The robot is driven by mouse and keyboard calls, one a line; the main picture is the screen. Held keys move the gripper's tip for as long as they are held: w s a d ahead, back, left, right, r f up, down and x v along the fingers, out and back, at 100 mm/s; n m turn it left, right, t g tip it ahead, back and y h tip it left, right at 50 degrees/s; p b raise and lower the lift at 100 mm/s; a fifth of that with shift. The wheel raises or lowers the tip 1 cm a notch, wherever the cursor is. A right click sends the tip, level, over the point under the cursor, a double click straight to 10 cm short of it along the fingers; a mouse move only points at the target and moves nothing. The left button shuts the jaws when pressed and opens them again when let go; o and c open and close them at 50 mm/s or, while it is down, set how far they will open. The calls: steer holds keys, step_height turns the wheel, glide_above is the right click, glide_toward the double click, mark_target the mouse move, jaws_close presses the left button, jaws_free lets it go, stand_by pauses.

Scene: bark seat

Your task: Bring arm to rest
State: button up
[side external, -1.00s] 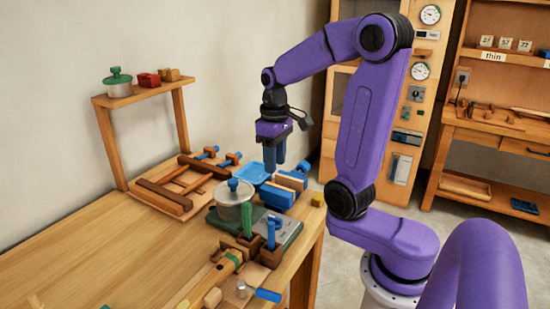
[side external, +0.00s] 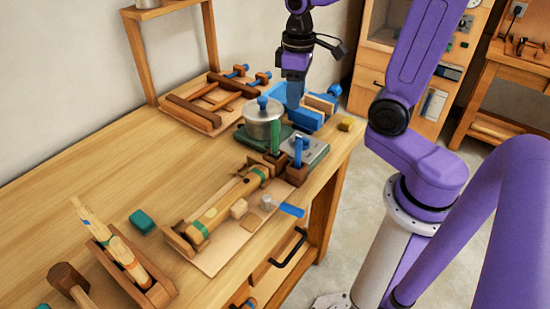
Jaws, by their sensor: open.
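My gripper (side external: 295,94) hangs pointing down at the upper middle of the side external view. I cannot tell whether the fingertips touch anything. My purple arm rises on the right, and its upper part is cut off by the top of the picture.
A lidded metal pot (side external: 263,127) stands left of the gripper. Upright green and blue handled tools (side external: 299,152) are in front. A wooden clamp frame (side external: 204,104) lies behind left. A long wooden jig (side external: 218,212) and a rack (side external: 130,258) lie nearer. The wooden tabletop (side external: 105,180) has free room at left.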

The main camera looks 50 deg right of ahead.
steer(key=s+a+f+n, duration=0.1)
steer(key=s+a+n, duration=0.2)
steer(key=s, duration=0.5)
steer(key=s+a+f+n, duration=0.1)
steer(key=s+a+n, duration=0.3)
steer(key=s, duration=0.5)
steer(key=shift+a+f+n, duration=0.15)
steer(key=shift+f+n, duration=0.05)
steer(key=shift+n, duration=0.5)
